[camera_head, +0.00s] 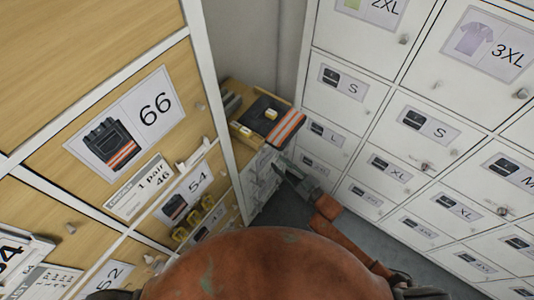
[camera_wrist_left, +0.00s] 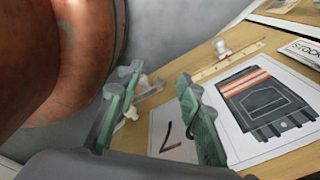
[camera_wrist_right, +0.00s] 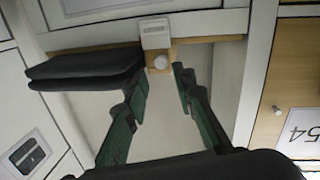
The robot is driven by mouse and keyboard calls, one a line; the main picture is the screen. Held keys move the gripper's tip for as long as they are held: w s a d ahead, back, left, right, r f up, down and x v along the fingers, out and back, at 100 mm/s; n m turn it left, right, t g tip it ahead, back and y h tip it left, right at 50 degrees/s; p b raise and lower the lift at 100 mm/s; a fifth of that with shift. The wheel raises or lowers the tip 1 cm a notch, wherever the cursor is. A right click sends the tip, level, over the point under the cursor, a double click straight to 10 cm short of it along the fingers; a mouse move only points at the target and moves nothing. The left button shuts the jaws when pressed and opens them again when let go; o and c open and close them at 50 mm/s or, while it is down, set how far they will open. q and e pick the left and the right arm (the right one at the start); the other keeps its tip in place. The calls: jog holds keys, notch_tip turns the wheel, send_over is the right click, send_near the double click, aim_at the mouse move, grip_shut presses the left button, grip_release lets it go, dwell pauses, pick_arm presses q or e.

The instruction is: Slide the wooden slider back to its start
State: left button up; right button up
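A pale wooden strip with a light knobbed piece (camera_wrist_left: 222,48) on it runs along the cabinet front in the left wrist view. I cannot tell which of these parts is the slider. My right gripper (camera_wrist_right: 158,82) is open and empty, with the knob just beyond its fingertips; it also shows in the head view (camera_head: 280,163). My left gripper (camera_wrist_left: 155,80) is open and empty before the cabinet.
Dark folded garments (camera_wrist_right: 85,68) lie beside the rail. White lockers (camera_head: 345,85) line the right; a wooden cabinet (camera_head: 85,60) with several labelled doors and knobs fills the left.

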aim_at(265, 152)
jog(key=x, duration=0.8)
jog(key=shift+s+r+b, duration=0.1)
jog(key=shift+r+b, duration=0.05)
jog(key=shift+b, duration=0.15)
grip_shut()
